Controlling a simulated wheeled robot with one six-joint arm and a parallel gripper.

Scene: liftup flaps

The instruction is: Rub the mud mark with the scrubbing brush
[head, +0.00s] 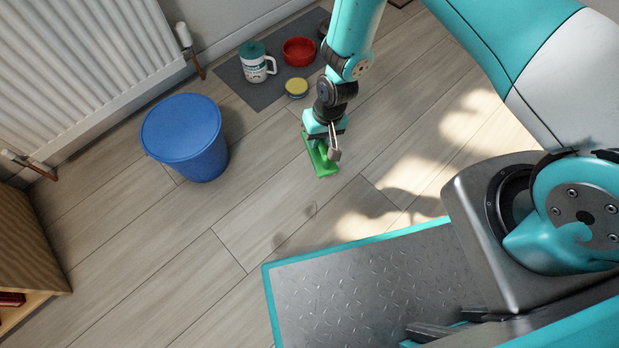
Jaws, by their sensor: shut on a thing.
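My gripper (322,141) is shut on the green scrubbing brush (323,163), low over the wooden floor. The brush lies lengthwise below the fingers, and its bristles are hidden. I cannot tell whether it touches the floor. A faint brownish mark (310,209) shows on the planks below the brush in the picture, apart from it. A second faint dark spot (278,240) lies further down and left. I cannot tell for certain which of these is the mud mark.
A blue bucket (190,158) stands left of the brush. A grey mat (257,88) at the back carries a white and teal mug (255,66) and a red bowl (299,51). A yellow-lidded tin (296,88) is at its edge. A radiator (80,55) lines the wall.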

